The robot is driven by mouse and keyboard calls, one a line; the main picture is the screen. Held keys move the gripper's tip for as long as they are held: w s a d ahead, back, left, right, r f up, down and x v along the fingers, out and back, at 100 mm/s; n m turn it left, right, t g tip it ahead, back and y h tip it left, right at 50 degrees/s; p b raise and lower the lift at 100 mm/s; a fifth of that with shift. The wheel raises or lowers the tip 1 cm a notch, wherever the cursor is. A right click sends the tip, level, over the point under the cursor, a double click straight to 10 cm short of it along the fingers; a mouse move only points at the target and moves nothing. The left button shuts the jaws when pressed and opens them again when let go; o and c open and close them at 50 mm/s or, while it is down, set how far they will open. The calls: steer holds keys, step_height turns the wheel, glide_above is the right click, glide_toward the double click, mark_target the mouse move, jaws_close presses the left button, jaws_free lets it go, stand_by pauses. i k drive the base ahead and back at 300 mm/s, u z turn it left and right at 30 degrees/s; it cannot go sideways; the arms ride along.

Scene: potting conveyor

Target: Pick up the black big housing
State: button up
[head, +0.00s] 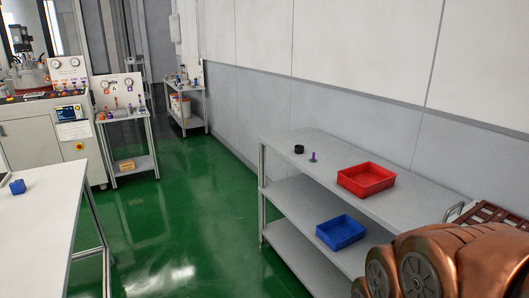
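A small black round piece (298,149) stands on the top of the grey shelf unit (325,160) at the right, near its far end. It is the only loose black part I can make out there, and it looks like the black housing, though its size and details are too small to tell. A purple peg-like part (313,157) stands just to its right. Copper-coloured links of my arm fill the lower right corner. My gripper is not in view, so I cannot see whether it holds anything.
A red tray (366,180) is on the same top, and a blue tray (340,231) on the shelf below. A reddish-brown slatted object (493,216) lies behind my arm. A white table (45,215) with a blue block (17,187) is at left. Green floor (185,215) between is clear.

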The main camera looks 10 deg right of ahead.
mark_target(299, 149)
steer(key=z, duration=0.25)
steer(key=i, duration=0.9)
steer(key=u, duration=0.4)
steer(key=i, duration=1.45)
steer(key=u, duration=0.65)
